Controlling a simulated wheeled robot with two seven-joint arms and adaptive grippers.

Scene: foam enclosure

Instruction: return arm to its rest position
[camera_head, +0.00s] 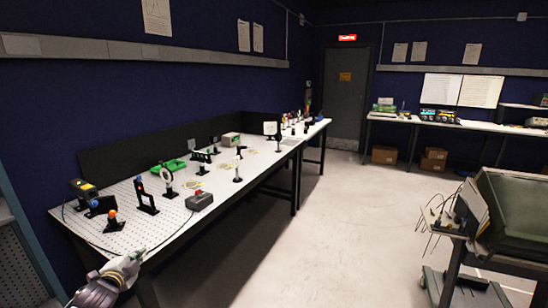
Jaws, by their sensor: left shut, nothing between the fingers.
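My left gripper (132,257) shows at the bottom left, at the end of my arm coming in from the lower left corner. It is shut and empty. It appears in front of the near edge of the long white perforated table (117,226); I cannot tell whether it touches the edge. My right gripper is not in view.
Optical mounts, a green tray (168,168) and a grey box with a red top (199,200) stand on the table. A dark machine on a wheeled frame (512,215) stands at the right. The floor (340,235) between them is clear. A door (343,92) is at the back.

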